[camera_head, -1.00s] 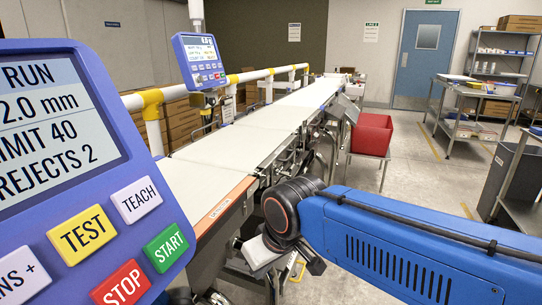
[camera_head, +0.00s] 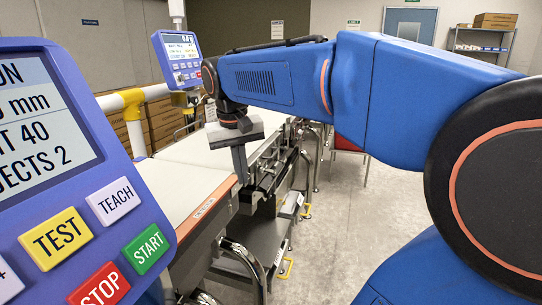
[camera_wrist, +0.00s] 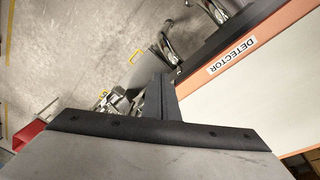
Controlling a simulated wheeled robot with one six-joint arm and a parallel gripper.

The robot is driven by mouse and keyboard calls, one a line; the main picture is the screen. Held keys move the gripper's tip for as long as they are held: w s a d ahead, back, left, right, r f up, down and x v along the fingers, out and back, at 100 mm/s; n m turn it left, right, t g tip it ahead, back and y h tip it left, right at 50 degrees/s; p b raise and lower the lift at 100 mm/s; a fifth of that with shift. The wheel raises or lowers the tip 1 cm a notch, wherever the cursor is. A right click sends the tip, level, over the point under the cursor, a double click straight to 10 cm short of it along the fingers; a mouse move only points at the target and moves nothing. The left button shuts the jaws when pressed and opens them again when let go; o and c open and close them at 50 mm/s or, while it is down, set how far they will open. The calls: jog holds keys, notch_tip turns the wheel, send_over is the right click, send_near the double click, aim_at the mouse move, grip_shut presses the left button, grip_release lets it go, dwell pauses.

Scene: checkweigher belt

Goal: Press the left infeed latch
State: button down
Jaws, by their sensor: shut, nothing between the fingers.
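I cannot make out the left infeed latch for certain. A yellow loop (camera_head: 285,268) sits low on a pale plate beside the conveyor frame, and a second yellow loop (camera_head: 306,210) sits farther back. I cannot tell whether either belongs to the latch. My gripper (camera_head: 241,180) points down at the right edge of the conveyor, its fingers together and empty. In the wrist view my gripper (camera_wrist: 160,88) shows as dark fingers close together, left of the DETECTOR label (camera_wrist: 232,55).
The white belt (camera_head: 180,185) with an orange edge lies left of my gripper. A large control panel (camera_head: 90,150) with buttons fills the left foreground. A smaller display (camera_head: 178,58) stands behind the belt. Open floor (camera_head: 370,215) lies right of the conveyor.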

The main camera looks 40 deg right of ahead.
jog(key=w+d+r+m+g, duration=0.2)
jog(key=w+d+r+m, duration=0.1)
jog(key=w+d, duration=0.4)
jog(key=w+d+r+m+g, duration=0.3)
jog(key=w+d+r+m, duration=0.1)
jog(key=w+d, duration=0.4)
jog(key=shift+w+d+r, duration=0.3)
jog(key=shift+d+r, duration=0.6)
send_over(272, 171)
jog(key=f, duration=1.3)
jog(key=shift+w, duration=0.2)
jog(key=shift+s, duration=0.1)
